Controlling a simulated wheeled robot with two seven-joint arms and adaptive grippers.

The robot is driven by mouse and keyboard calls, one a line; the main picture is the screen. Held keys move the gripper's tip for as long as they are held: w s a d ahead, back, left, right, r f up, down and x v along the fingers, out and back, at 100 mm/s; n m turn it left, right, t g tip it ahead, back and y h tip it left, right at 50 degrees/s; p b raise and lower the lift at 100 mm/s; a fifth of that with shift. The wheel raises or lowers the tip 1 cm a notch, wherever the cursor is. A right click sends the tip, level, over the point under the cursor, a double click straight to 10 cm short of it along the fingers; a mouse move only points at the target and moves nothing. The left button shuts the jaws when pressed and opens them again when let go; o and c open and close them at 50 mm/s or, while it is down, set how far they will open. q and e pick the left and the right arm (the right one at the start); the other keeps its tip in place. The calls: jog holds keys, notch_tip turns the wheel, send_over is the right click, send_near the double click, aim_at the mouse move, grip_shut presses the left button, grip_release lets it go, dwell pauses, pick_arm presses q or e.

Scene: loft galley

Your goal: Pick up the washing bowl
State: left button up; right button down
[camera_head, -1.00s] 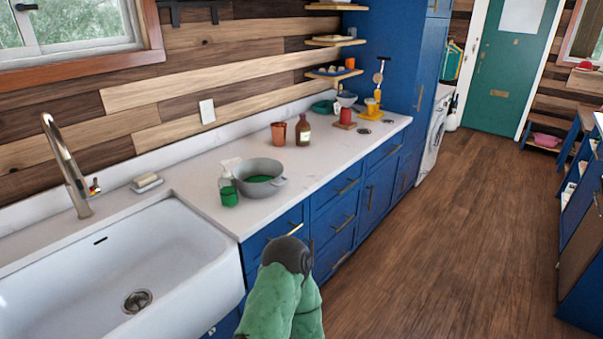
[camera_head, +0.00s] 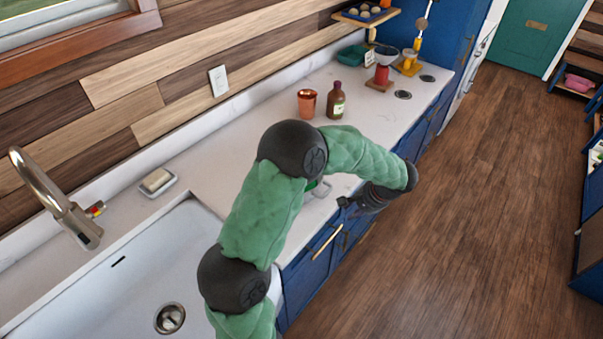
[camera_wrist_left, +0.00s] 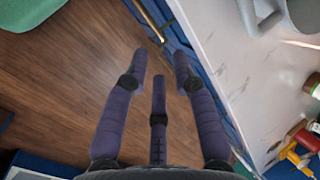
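The washing bowl is a grey round bowl with side handles and green contents. It stands on the white counter; in the head view my left arm hides most of it, and only a bit of its handle side (camera_head: 322,189) shows. In the left wrist view part of the grey bowl (camera_wrist_left: 300,14) shows at the top right corner. My left gripper (camera_head: 346,204) is beside the bowl, at the counter's front edge. In the left wrist view its fingers (camera_wrist_left: 160,66) are spread and empty, over the floor beside the counter. My right gripper is in neither view.
A copper cup (camera_head: 307,103) and a brown bottle (camera_head: 336,101) stand behind the bowl. Farther along are a red item (camera_head: 381,76) and a yellow stand (camera_head: 408,66). The sink (camera_head: 100,290) and a soap dish (camera_head: 157,182) are at left. Wooden floor (camera_head: 470,220) is clear at right.

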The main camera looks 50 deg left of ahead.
pick_arm(q)
jog(key=n+y, duration=0.1)
jog(key=y, duration=0.1)
send_near(329, 191)
jog(key=x, duration=1)
jog(key=shift+f+b, duration=0.3)
jog(key=shift+f, duration=0.15)
grip_shut()
